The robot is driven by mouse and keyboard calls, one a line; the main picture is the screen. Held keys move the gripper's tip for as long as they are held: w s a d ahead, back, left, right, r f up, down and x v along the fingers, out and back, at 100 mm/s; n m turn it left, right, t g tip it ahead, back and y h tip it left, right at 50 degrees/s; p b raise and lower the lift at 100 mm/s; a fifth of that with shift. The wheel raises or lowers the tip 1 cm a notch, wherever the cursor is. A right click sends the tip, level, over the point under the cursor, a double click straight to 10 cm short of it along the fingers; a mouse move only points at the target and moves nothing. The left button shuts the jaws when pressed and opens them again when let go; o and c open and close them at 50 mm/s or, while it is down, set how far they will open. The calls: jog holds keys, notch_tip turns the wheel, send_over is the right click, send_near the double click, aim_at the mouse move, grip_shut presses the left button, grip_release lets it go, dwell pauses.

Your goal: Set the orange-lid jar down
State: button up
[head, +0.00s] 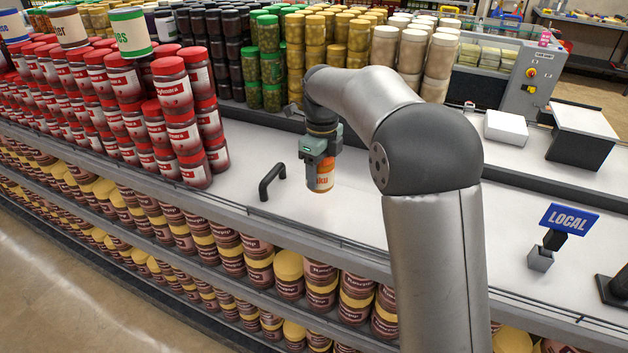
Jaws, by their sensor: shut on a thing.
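The orange-lid jar (321,183) is under my gripper (319,160) in the head view. It is small, with a white band and dark orange lettering. My gripper points down and is shut on the jar's upper part, so the lid is mostly hidden by the fingers. The jar looks upright over the white counter (365,215). I cannot tell whether its base touches the counter or hangs just above it.
A black handle (272,182) stands left of the jar. Stacked red-lid jars (180,120) fill the left. Green-, yellow- and white-lid stacks stand behind. A blue LOCAL sign (569,220) and a white box (506,128) are at right.

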jog(key=shift+w+a+f, duration=0.3)
jog(key=shift+a+f, duration=0.15)
jog(key=shift+f, duration=0.15)
jog(key=shift+w+a+f, duration=0.25)
jog(key=shift+a+f, duration=0.15)
jog(key=shift+f, duration=0.15)
jog(key=shift+f+p, duration=0.35)
jog(key=shift+f, duration=1.25)
jog(key=shift+f, duration=0.2)
jog(key=o, duration=1.2)
